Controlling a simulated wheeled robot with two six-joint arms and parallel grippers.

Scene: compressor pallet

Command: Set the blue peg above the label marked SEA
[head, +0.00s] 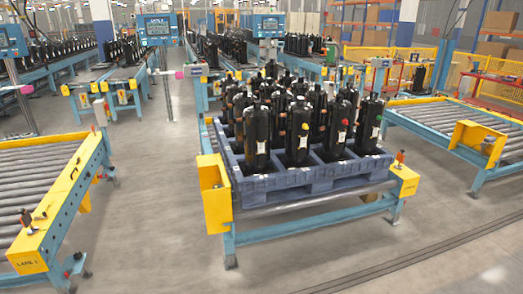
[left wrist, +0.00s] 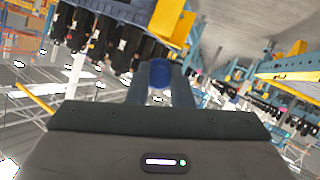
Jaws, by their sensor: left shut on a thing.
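A blue peg (left wrist: 160,73) shows in the left wrist view as a round blue end between the two dark fingers of my left gripper (left wrist: 161,88). The gripper is shut on the peg and holds it up in the air, apart from any surface I can make out. The rest of the peg is hidden between the fingers. Neither gripper shows in the head view. I cannot make out a label marked SEA in either view.
A blue-grey pallet (head: 306,184) full of black compressors stands on a blue conveyor frame in the middle. A roller conveyor (head: 40,180) with a yellow end plate is at left, another (head: 465,120) at right. Grey floor (head: 150,235) is free between them.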

